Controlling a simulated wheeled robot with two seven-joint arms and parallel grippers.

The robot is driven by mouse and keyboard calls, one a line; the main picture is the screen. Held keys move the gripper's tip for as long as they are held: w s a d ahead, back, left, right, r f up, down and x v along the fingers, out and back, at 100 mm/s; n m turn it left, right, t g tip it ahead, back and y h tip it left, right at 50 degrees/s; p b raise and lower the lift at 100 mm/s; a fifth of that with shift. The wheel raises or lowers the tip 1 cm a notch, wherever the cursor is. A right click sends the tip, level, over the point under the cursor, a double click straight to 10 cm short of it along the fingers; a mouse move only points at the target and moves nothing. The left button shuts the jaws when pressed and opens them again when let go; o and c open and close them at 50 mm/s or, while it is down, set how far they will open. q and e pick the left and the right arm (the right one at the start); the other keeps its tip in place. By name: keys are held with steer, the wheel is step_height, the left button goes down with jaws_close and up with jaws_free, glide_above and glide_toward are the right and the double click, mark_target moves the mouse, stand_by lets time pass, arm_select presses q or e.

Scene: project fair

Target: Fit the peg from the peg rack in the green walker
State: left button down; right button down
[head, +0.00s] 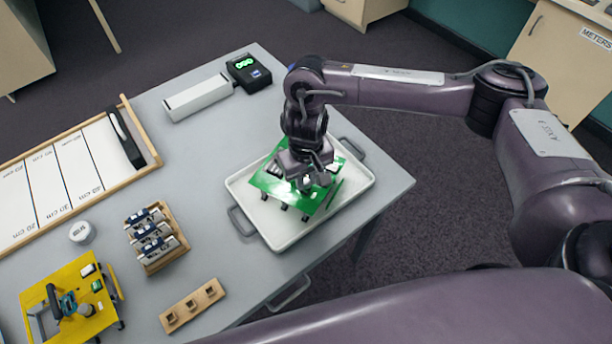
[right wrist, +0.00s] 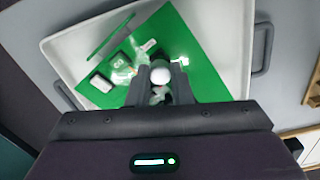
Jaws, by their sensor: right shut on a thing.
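The green walker (head: 292,188) is a flat green board on short dark legs, sitting in a white tray (head: 282,241). In the right wrist view the green board (right wrist: 207,65) lies beneath my fingers. My right gripper (head: 308,183) is down over the board. It is shut on a pale, round-topped peg (right wrist: 160,74), which shows between the fingertips in the right wrist view. The peg's lower end is hidden, so I cannot tell whether it sits in a hole. The wooden peg rack (head: 192,306) lies near the table's front edge with dark square openings. My left gripper is out of view.
A yellow walker (head: 70,318) stands at the lower left. A wooden holder with blue and white modules (head: 157,238) and a white round pot (head: 81,232) stand near it. A measuring board (head: 75,178) lies left. A white bar and black box (head: 248,73) are at the back.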

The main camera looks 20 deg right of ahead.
steer(key=shift+f, duration=0.45)
steer(key=shift+f+p, duration=0.3)
steer(key=shift+p, duration=0.5)
stand_by(1.2)
steer(key=c, duration=1.2)
jaws_free()
steer(key=shift+r+p, duration=3.8)
steer(key=shift+p, duration=0.7)
steer(key=shift+s+f, duration=0.1)
